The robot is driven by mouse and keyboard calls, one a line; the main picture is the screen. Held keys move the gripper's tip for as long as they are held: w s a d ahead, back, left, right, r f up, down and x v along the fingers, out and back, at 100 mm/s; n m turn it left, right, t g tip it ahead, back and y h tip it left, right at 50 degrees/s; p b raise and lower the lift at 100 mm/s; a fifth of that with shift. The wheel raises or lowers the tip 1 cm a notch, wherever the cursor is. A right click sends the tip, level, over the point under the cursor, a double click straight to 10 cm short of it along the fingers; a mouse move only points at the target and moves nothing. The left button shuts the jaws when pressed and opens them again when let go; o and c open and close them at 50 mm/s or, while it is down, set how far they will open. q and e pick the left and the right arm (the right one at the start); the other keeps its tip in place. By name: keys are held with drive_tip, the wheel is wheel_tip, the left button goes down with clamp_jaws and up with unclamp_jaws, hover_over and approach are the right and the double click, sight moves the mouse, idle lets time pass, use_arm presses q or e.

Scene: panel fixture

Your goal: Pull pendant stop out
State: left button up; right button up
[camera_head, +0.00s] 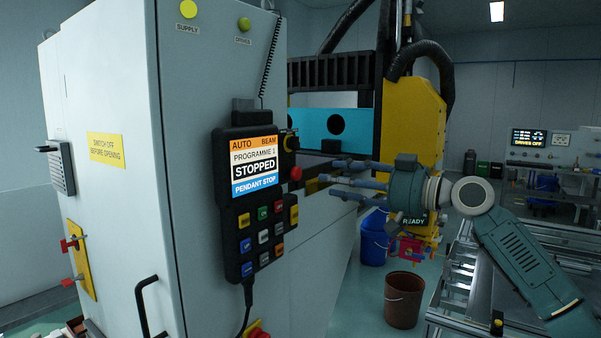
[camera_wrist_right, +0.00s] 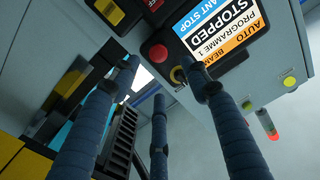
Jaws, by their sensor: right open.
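The pendant (camera_head: 252,165) hangs on the side of a grey cabinet; its screen reads "STOPPED" and "PENDANT STOP". The pendant stop is a red round button (camera_head: 296,173) on the pendant's right side, below a yellow and black knob (camera_head: 291,142). In the right wrist view the red button (camera_wrist_right: 158,53) shows between two fingers, next to the pendant's screen (camera_wrist_right: 222,28). My right gripper (camera_head: 328,178) is open, its three blue-grey fingers pointing at the button, with a gap between. In the wrist view its fingers (camera_wrist_right: 165,80) are spread and empty. My left gripper is out of view.
Grey cabinet (camera_head: 105,180) with a black handle (camera_head: 148,305) fills the left. A blue bucket (camera_head: 375,240) and a brown bin (camera_head: 404,300) stand on the floor below my right arm. A yellow machine head (camera_head: 412,120) stands behind the gripper. A roller table (camera_head: 470,270) lies at right.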

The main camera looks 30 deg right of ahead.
sight(299, 174)
drive_tip(key=p+x, duration=0.7)
drive_tip(key=x, duration=0.2)
drive_tip(key=shift+w+d+r, duration=0.1)
drive_tip(key=shift+r, duration=0.05)
drive_tip(key=shift+w+a+f, duration=0.2)
drive_tip(key=shift+w+f, duration=0.05)
drive_tip(key=shift+w, duration=0.3)
